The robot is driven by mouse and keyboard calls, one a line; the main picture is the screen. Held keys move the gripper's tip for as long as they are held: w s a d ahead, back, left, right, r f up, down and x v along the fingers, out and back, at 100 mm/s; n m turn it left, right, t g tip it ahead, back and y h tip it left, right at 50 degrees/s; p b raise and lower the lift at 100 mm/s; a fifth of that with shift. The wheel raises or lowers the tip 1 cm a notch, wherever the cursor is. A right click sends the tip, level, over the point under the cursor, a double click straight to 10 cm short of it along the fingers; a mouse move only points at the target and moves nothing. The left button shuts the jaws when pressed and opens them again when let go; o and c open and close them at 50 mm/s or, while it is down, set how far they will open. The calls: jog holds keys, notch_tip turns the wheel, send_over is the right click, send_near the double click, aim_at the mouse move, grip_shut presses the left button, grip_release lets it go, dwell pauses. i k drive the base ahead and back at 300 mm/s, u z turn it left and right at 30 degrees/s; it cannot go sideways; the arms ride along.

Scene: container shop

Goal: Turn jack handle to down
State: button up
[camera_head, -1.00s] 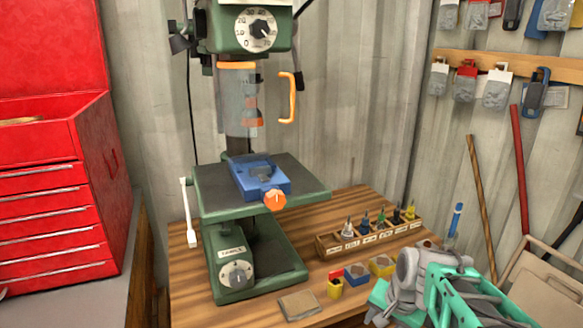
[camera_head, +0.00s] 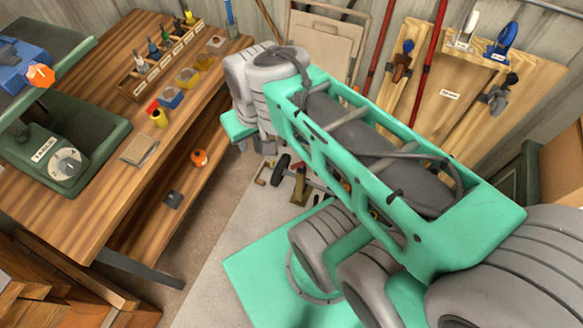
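What looks like the jack (camera_head: 300,188), a small olive-brown and dark thing, stands on the floor beyond my arm. My teal and grey arm covers part of the area around it, and I cannot make out its handle or the handle's position. My arm reaches from the lower right to the upper middle. My gripper's fingers do not show in this view.
A wooden workbench (camera_head: 110,85) with a lower shelf (camera_head: 165,205) stands at the left, bearing a green drill press (camera_head: 85,165). An orange item (camera_head: 199,157) lies on the shelf. Tools hang on wooden boards (camera_head: 445,95) at the back right. Some grey floor (camera_head: 215,255) is clear.

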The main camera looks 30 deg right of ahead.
aim_at(301, 164)
jog(key=z, duration=0.4)
jog(key=k, duration=1.3)
jog(key=u, duration=0.8)
jog(key=i, duration=0.45)
jog(key=u, duration=0.05)
